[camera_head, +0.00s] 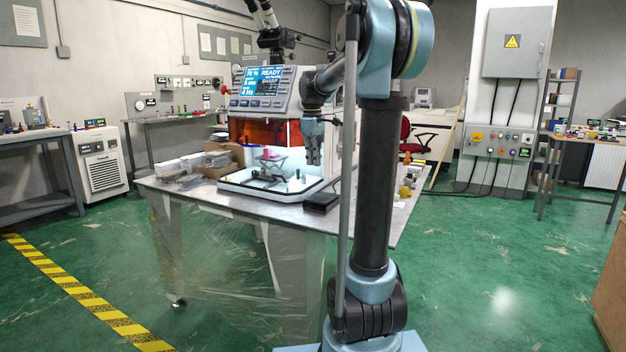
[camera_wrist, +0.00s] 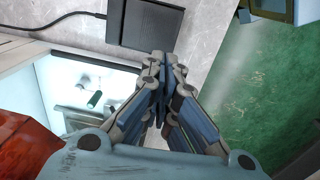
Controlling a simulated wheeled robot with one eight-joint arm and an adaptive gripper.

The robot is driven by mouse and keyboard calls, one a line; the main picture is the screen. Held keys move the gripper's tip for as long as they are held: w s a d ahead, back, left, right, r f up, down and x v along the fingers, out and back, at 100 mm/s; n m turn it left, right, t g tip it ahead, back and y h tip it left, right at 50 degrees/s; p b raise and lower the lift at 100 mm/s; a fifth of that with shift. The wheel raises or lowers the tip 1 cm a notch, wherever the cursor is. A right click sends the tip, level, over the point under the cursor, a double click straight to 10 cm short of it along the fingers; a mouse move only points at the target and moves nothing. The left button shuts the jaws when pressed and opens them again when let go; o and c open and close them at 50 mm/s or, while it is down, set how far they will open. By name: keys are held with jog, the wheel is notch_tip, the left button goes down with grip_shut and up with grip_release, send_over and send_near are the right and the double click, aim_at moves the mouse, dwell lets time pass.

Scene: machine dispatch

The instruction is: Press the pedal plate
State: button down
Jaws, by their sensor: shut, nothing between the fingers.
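The pedal plate looks to be the dark flat box (camera_head: 321,203) at the near edge of the table. In the wrist view it shows as a black plate (camera_wrist: 148,22) at the top middle, with a cable running off to the left. My gripper (camera_head: 315,162) points down above the table, beside the machine's white tray. In the wrist view my gripper (camera_wrist: 163,60) is shut and empty. Its fingertips show just at the plate's lower edge in the picture; I cannot tell whether they touch it, but the head view shows them above it.
The machine (camera_head: 262,88) with a lit READY display stands on the table (camera_head: 215,197). Its white tray (camera_head: 270,193) holds a small stand with a pink item. Grey parts and a cardboard box lie left of it. Yellow items (camera_head: 405,192) stand at the right. Green floor surrounds the table.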

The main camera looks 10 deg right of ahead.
aim_at(313, 199)
jog(key=shift+w+d+r+g+y, duration=0.25)
jog(key=shift+w+d+r+g, duration=0.1)
jog(key=shift+w, duration=0.15)
jog(key=shift+w+d+r+g+y, duration=0.25)
jog(key=shift+w+d+r+g, duration=0.1)
jog(key=shift+w, duration=0.15)
jog(key=shift+f, duration=0.15)
jog(key=f, duration=0.9)
jog(key=s+a+f, duration=0.1)
jog(key=f, duration=0.3)
jog(key=shift+s+f, duration=0.1)
jog(key=shift+f, duration=0.3)
jog(key=shift+s+a+f+t+h, duration=0.2)
jog(key=shift+s+f+t+h, duration=0.15)
jog(key=shift+f+t, duration=0.2)
jog(key=shift+f+t+h, duration=0.25)
jog(key=shift+t+h, duration=0.1)
jog(key=shift+t, duration=0.1)
notch_tip(313, 199, up, 14)
jog(key=shift+s+a, duration=0.2)
jog(key=shift+a, duration=0.1)
